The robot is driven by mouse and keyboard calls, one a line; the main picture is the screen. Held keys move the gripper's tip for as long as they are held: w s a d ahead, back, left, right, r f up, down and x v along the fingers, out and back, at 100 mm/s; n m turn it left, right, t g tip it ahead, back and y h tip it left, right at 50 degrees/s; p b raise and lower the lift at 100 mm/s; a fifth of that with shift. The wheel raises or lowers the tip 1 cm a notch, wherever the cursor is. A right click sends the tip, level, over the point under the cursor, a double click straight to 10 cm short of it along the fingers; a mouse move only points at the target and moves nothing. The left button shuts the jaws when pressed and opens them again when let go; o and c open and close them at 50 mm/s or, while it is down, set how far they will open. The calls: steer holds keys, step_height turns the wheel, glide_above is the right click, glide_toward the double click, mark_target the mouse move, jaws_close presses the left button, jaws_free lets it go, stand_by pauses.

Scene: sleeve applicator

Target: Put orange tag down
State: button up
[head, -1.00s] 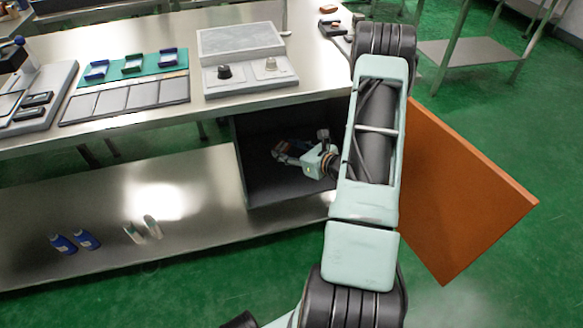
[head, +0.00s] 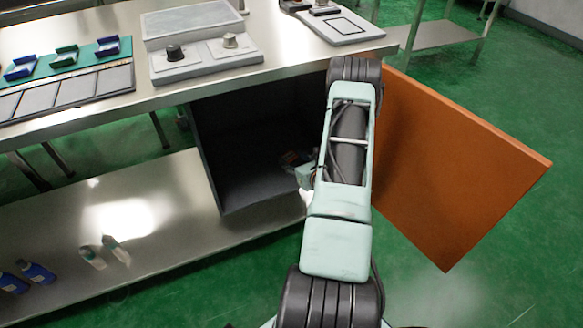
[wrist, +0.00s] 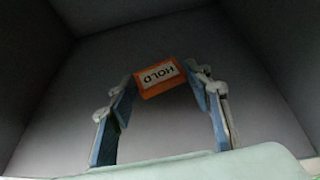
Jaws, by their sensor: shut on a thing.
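The orange tag (wrist: 160,77) carries a white label reading HOLD. In the wrist view it sits between the fingertips of my gripper (wrist: 163,84), which is shut on it. Dark grey compartment walls surround it in that view. In the head view my gripper (head: 296,164) is at the right side of the dark open cabinet (head: 235,150) under the bench. My arm hides most of the gripper there, and the tag is too small to make out clearly. I cannot tell how far the tag is from the cabinet floor.
The cabinet's orange door (head: 450,165) stands open to the right of my arm. A metal bench (head: 200,88) lies above the cabinet, with a knob panel (head: 205,60) on it. The cabinet's left part looks empty.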

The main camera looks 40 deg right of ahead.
mark_target(293, 165)
steer(key=shift+f+b, duration=0.55)
steer(key=shift+f, duration=1.1)
steer(key=shift+f, duration=0.15)
steer(key=o, duration=1.1)
steer(key=shift+s+r, duration=0.3)
steer(key=shift+r, duration=0.05)
steer(key=p+v, duration=0.4)
steer(key=v, duration=0.7)
steer(key=shift+s, duration=0.15)
